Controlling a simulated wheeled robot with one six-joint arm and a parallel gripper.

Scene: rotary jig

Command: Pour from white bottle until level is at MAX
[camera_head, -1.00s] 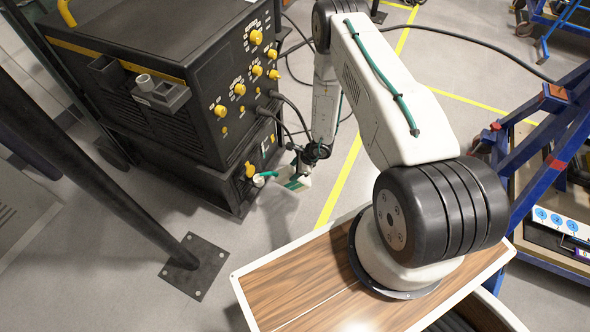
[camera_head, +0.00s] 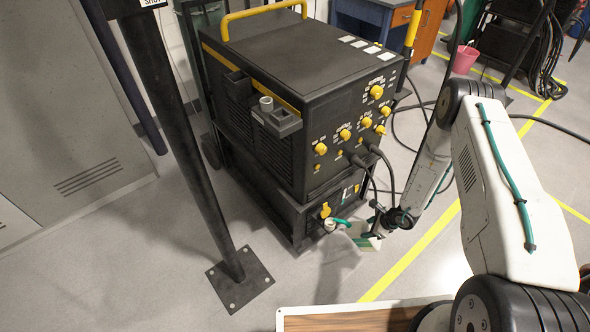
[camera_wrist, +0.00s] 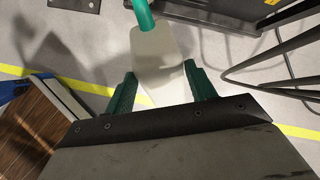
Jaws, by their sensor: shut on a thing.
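The white bottle (camera_wrist: 157,60) has a green spout (camera_wrist: 143,14) and is held between the green fingers of my gripper (camera_wrist: 160,88) in the wrist view. In the head view my gripper (camera_head: 370,240) is low at the front of the black machine (camera_head: 300,120). The green spout (camera_head: 342,222) points left, close to a pale round filler neck (camera_head: 330,226) on the machine's lower front. I cannot tell whether the spout is in the neck or whether liquid flows. A small light window (camera_head: 347,193) is above it; any level or MAX mark is too small to read.
Black cables (camera_head: 375,165) hang from the machine front beside my arm. A black post (camera_head: 180,130) with a floor plate (camera_head: 240,281) stands to the left. Open grey floor with a yellow line (camera_head: 410,255) lies to the right.

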